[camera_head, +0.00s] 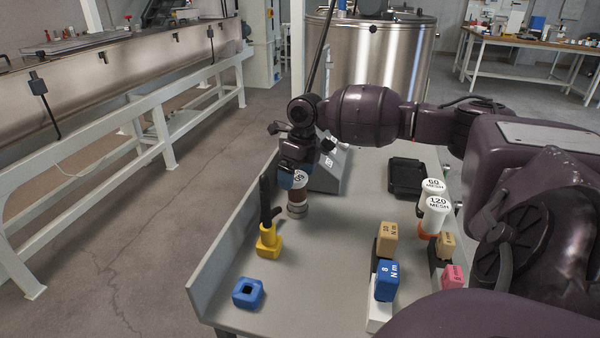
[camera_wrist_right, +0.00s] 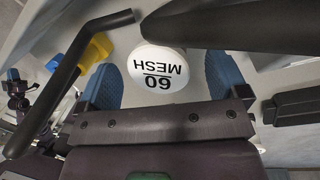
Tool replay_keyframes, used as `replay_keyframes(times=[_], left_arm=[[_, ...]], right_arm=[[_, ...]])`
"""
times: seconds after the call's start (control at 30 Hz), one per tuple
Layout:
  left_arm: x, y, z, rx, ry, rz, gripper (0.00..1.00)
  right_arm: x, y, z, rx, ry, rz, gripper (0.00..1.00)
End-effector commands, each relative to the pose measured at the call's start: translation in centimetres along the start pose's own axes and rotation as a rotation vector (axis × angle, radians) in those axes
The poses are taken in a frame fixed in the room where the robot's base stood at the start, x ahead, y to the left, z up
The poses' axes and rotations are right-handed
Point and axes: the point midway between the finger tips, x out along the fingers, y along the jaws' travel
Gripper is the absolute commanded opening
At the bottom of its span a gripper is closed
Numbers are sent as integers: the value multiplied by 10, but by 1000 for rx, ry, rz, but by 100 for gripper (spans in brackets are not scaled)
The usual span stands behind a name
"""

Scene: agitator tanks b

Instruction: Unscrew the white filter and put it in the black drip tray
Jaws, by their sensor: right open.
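The white filter (camera_wrist_right: 158,70), marked "60 MESH" on its round top, stands between my right gripper's blue finger pads in the right wrist view. My right gripper (camera_head: 293,177) is open around the filter's top, with a gap visible on each side in the wrist view. The black drip tray (camera_head: 406,178) lies flat on the bench, right of the gripper. My left gripper is not in view.
More white filters, "60 MESH" (camera_head: 433,187) and "120 MESH" (camera_head: 436,206), stand at right near torque blocks, including a blue one (camera_head: 387,281). A yellow block with a black handle (camera_head: 268,238) and a blue socket block (camera_head: 248,293) stand at left. The middle bench is clear.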

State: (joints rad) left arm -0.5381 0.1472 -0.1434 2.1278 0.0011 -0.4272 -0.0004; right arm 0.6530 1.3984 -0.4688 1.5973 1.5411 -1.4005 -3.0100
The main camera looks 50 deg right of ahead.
Motion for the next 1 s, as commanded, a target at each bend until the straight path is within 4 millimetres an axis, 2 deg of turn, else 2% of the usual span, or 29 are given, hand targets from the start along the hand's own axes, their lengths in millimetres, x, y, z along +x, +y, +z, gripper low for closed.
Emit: replay_keyframes(times=[0.07,0.43,0.67,1.0], left_arm=[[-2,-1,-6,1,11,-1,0],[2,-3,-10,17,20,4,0],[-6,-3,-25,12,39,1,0],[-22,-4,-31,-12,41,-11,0]], right_arm=[[-10,1,1,-1,-5,0,92],[-8,1,0,0,0,0,92],[-15,2,1,224,-38,-15,92],[-14,2,1,566,-82,-38,92]])
